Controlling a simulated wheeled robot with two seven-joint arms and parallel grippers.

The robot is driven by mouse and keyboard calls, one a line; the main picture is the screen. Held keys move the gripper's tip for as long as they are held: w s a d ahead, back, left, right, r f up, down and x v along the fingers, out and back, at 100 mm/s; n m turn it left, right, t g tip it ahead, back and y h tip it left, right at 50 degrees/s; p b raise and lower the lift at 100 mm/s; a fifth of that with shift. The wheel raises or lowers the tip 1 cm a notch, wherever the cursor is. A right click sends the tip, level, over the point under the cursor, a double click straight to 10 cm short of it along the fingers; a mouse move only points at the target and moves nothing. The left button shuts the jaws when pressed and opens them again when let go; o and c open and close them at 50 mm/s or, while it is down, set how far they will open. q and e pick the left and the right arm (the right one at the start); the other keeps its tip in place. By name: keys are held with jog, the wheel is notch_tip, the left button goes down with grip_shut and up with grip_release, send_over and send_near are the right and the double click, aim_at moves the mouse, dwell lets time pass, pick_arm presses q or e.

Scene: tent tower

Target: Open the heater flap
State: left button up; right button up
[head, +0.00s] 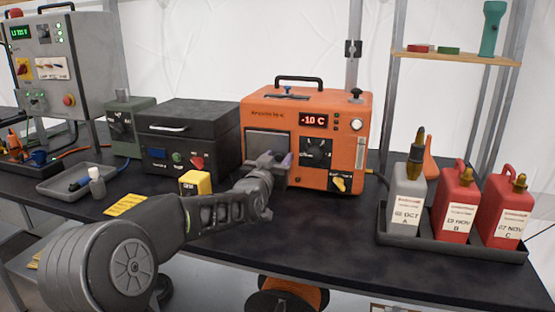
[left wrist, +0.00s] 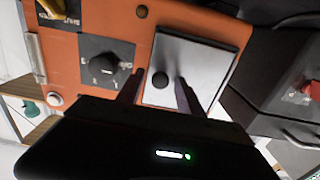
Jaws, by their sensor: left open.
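A round dark knob (left wrist: 160,80) sits on the flap. My left gripper (head: 275,160) is open in front of the flap's lower right part. In the left wrist view its fingers (left wrist: 160,95) lie on either side of the knob; I cannot tell whether they touch it. My right gripper is not in view.
A dark lidded box (head: 188,125) stands close left of the heater. A yellow block (head: 196,183) lies near my left forearm. At right, a black tray (head: 450,250) holds several canisters. The table front between heater and tray is clear.

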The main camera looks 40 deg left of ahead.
pick_arm(q)
jog(key=shift+c, duration=0.3)
grip_shut()
dwell(1.0)
